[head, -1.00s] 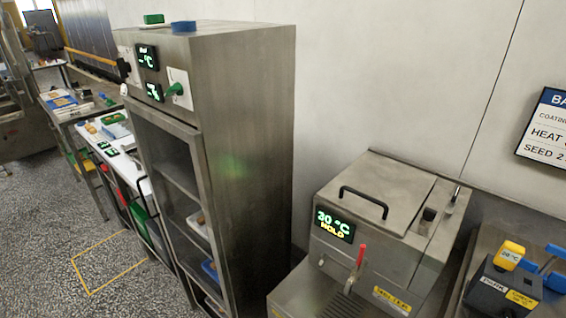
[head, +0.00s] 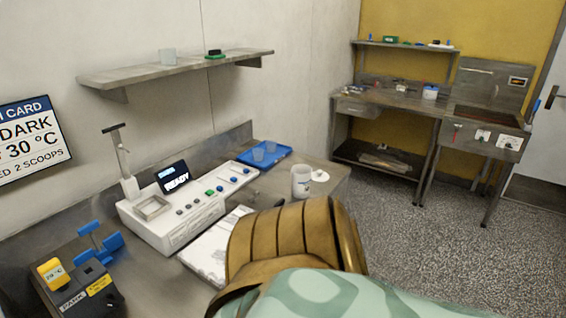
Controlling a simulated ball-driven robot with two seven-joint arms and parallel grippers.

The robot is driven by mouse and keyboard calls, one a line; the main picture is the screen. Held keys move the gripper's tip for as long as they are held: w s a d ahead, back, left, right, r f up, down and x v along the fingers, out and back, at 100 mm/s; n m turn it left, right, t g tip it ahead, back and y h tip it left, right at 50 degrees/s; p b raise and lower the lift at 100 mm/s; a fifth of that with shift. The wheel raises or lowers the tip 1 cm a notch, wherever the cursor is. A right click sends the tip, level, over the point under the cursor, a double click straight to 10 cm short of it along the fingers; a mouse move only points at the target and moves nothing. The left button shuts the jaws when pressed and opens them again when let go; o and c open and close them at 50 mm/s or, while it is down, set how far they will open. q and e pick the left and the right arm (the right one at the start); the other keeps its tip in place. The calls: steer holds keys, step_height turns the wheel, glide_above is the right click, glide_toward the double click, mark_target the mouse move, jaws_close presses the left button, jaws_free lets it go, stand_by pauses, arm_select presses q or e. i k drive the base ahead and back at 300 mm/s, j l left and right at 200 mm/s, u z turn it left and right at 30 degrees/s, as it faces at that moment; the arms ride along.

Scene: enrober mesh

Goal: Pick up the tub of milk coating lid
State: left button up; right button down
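I cannot make out a lid marked as milk coating in the head view. A small white tub with a blue top (head: 430,91) stands on the far steel bench by the yellow wall, too small to read. I cannot tell whether either belongs to the milk coating. Neither of my grippers is in view.
A large brown ribbed shape (head: 290,240) and a pale green patterned one (head: 345,293) block the lower foreground. The counter holds a white machine reading READY (head: 178,205), a blue tray (head: 262,158) and a dark DARK-labelled box (head: 78,296). Speckled floor (head: 405,225) is open at right.

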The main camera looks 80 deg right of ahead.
mark_target(320, 176)
steer(key=z, duration=2.95)
steer(key=i+l+u, duration=0.1)
steer(key=u, duration=0.35)
steer(key=l+u, duration=0.3)
steer(key=u, duration=0.15)
steer(key=i+l+u, duration=0.1)
steer(key=l+u, duration=0.2)
steer(key=u, duration=0.2)
